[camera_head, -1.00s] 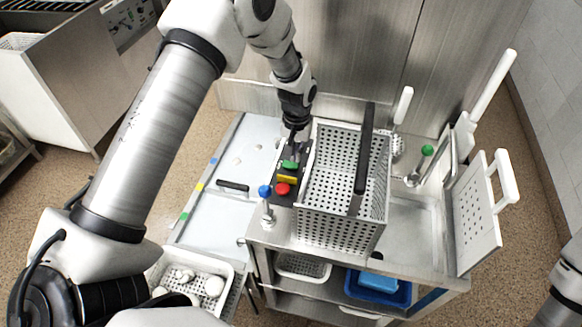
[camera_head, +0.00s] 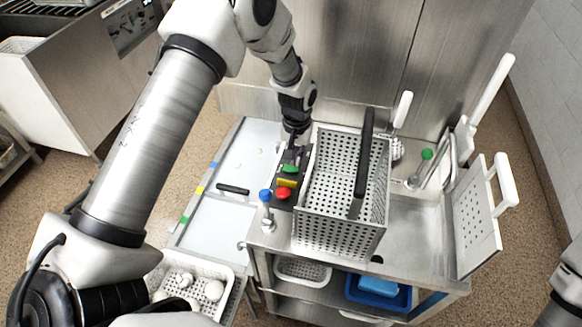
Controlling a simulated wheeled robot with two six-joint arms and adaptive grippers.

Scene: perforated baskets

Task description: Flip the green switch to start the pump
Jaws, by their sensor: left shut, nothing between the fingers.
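The green switch (camera_head: 290,169) is on a dark control box (camera_head: 280,198), above a yellow switch (camera_head: 288,183) and a red button (camera_head: 283,193). My left gripper (camera_head: 292,150) points down at the far end of the box, just beyond the green switch. Its fingers are shut and empty. They are small and dark against the box, so I cannot tell whether they touch the switch. At the lower right edge, part of my right arm shows; its gripper is out of view.
A perforated basket (camera_head: 333,228) with a black handle stands directly right of the box. A blue-topped tap (camera_head: 266,212) is at its near left. A green-topped tap (camera_head: 425,156) and a raised white perforated panel (camera_head: 474,222) are farther right. A white basket (camera_head: 228,277) holds round white items.

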